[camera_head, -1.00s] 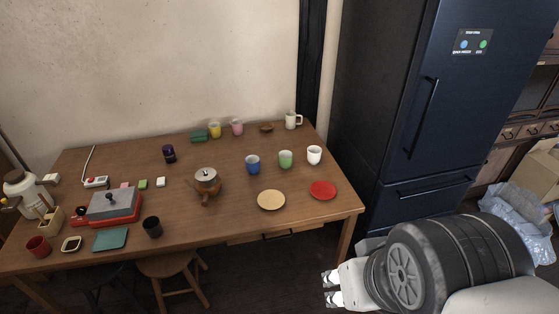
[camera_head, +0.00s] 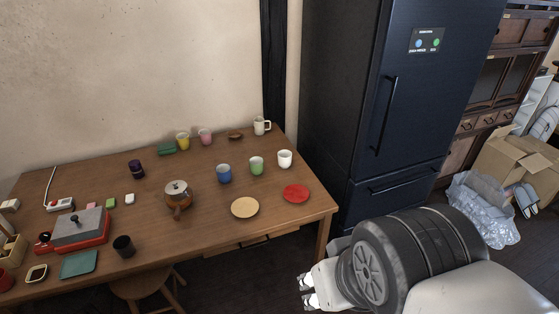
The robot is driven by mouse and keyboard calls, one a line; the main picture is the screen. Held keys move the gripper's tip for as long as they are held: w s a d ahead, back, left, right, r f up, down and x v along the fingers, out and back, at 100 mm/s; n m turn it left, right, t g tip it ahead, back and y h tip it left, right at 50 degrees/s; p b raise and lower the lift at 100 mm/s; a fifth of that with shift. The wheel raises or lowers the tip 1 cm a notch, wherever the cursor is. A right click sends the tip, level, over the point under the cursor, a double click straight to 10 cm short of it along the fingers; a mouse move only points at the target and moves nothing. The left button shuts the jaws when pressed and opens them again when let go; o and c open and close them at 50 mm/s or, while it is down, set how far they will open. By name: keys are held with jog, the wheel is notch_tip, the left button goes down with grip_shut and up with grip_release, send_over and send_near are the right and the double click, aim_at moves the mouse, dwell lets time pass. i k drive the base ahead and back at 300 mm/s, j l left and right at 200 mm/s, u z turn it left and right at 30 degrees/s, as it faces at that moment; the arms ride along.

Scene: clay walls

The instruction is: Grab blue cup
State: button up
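The blue cup (camera_head: 224,174) stands upright on the wooden table (camera_head: 210,215), between the brown teapot (camera_head: 177,196) and a green cup (camera_head: 257,165). My gripper (camera_head: 306,291) is at the lower middle of the view, in front of the table's near right corner and well away from the blue cup. Its two white fingertips are apart with nothing between them.
A white cup (camera_head: 285,158), yellow plate (camera_head: 245,208) and red plate (camera_head: 296,193) are near the blue cup. A stool (camera_head: 146,285) stands at the table's front. A dark fridge (camera_head: 400,110) stands to the right; cardboard boxes (camera_head: 515,160) and plastic-wrapped items (camera_head: 482,208) lie beyond.

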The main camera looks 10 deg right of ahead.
aim_at(222, 171)
jog(key=i+j+u, duration=0.1)
jog(key=i+j, duration=1.05)
jog(key=i, duration=0.25)
jog(key=j+u, duration=0.05)
